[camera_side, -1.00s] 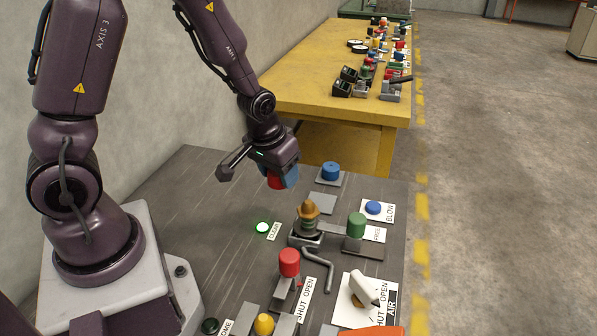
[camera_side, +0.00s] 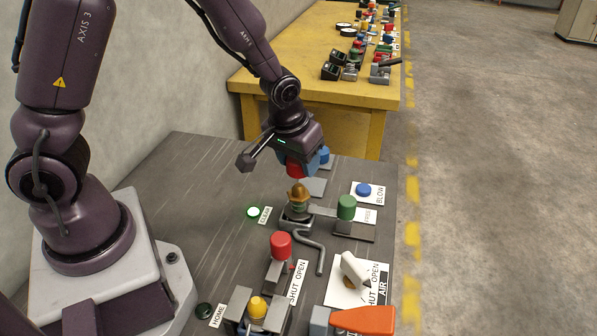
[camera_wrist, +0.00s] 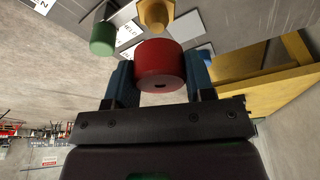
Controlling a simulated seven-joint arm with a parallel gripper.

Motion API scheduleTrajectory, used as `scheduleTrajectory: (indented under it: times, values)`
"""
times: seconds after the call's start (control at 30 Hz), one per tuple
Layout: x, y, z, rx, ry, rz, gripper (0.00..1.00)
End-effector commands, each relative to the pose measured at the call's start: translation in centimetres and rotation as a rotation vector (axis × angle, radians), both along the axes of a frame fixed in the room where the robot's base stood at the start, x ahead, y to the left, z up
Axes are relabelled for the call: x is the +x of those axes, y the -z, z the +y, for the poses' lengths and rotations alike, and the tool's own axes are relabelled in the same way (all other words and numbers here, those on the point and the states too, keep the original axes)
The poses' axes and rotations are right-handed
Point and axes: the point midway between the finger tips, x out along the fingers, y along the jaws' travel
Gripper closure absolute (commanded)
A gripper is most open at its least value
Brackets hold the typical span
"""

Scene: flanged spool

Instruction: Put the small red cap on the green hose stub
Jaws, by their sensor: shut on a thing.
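The small red cap (camera_side: 294,169) is held between the blue fingers of my gripper (camera_side: 304,168). In the wrist view the cap (camera_wrist: 160,66) sits between both fingers (camera_wrist: 160,80), its near end facing the camera. Below the gripper in the side view, a piece with a brass-coloured top (camera_side: 298,190) and a greenish middle (camera_side: 297,206) stands upright in a grey clamp; the held cap is above it and apart. Its brass top (camera_wrist: 155,14) shows beyond the cap in the wrist view. A green cylinder (camera_side: 346,207) stands on a grey bracket to the right. Which green part is the hose stub is unclear.
A blue cap (camera_side: 325,154) stands just behind the gripper. A larger red cylinder (camera_side: 281,245), a bent grey handle (camera_side: 313,250), a white valve lever (camera_side: 354,270) and an orange handle (camera_side: 364,319) are in front. The dark board (camera_side: 190,190) is bare at left.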

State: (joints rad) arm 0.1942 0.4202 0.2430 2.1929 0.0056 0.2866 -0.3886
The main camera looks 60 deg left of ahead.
Motion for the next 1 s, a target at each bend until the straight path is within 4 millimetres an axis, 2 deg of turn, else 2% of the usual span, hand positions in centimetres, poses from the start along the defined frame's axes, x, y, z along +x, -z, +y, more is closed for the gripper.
scheduleTrajectory:
  times: [0.1, 0.2, 0.97, 1.0]
  values:
    - [-0.1, 1.9, 0.0, 0.000, -0.001, 0.004, 0.73]
    - [0.0, 2.6, 0.0, 0.000, 0.000, 0.002, 0.73]
    - [0.0, 3.9, 0.0, 0.000, 0.002, 0.000, 0.73]
    - [0.0, 3.9, 0.0, 0.000, 0.002, 0.000, 0.44]
